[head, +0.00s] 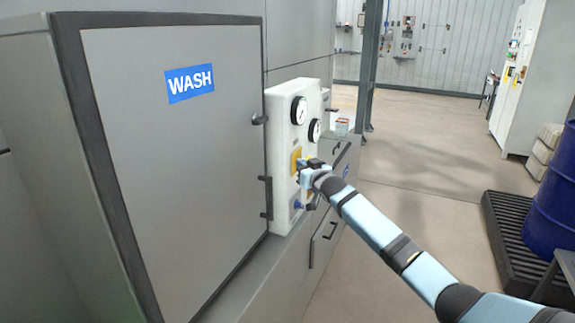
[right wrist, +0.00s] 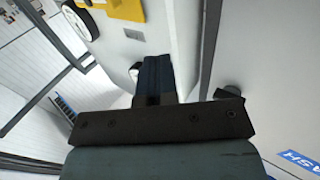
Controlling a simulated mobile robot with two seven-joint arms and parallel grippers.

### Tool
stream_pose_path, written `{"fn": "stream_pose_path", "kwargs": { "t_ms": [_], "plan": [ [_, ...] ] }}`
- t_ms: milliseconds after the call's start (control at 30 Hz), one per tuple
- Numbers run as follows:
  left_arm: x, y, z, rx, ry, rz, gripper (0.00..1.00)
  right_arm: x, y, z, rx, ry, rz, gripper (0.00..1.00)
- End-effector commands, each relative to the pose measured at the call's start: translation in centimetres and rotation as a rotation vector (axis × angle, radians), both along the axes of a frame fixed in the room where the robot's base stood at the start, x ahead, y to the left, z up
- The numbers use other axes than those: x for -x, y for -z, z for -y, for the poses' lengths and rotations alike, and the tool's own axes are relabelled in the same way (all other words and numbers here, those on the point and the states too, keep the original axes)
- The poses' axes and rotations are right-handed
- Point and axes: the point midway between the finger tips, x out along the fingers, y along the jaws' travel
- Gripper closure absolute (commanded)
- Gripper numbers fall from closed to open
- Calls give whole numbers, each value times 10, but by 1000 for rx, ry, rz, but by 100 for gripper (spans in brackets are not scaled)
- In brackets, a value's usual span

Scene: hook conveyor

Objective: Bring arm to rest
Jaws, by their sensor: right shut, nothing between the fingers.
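My right arm reaches in from the lower right of the head view. Its gripper (head: 305,166) is at the front of the white control panel (head: 283,120), beside the yellow plate (head: 296,160). The right wrist view shows the dark fingers (right wrist: 155,72) together, with nothing seen between them. There the panel surface (right wrist: 135,50) lies behind the fingers, and the yellow plate (right wrist: 112,12) is at the top edge. I cannot tell whether the fingertips touch the panel. My left gripper is not in view.
A grey cabinet door (head: 180,150) with a WASH sign (head: 190,83) stands shut left of the panel. Two gauges (head: 299,110) sit above the gripper. A blue drum (head: 555,190) stands on a dark pallet (head: 505,235) at right. Open floor (head: 420,150) lies between.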

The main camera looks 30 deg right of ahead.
Motion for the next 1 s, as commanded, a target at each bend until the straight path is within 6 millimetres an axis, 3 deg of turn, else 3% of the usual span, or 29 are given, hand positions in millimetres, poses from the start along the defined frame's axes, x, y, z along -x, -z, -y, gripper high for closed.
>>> {"fn": "stream_pose_path", "kwargs": {
  "t_ms": [133, 367, 467, 567, 667, 800, 1000],
  "plan": [
    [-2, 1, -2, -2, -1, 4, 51, 12, 1, 9, 1, 0, -1, 100],
    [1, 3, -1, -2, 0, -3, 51, 15, 2, 10, 0, -1, -4, 100],
    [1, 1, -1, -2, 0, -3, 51, 22, 18, 0, 6, -12, -24, 100],
    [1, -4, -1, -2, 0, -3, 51, 42, 55, -25, 18, -41, -68, 100],
    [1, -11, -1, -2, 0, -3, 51, 79, 105, -61, 32, -81, -128, 100],
    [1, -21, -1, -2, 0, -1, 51, 147, 172, -112, 51, -138, -220, 100],
    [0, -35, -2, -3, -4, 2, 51, 263, 239, -175, 64, -202, -339, 100]
  ]
}}
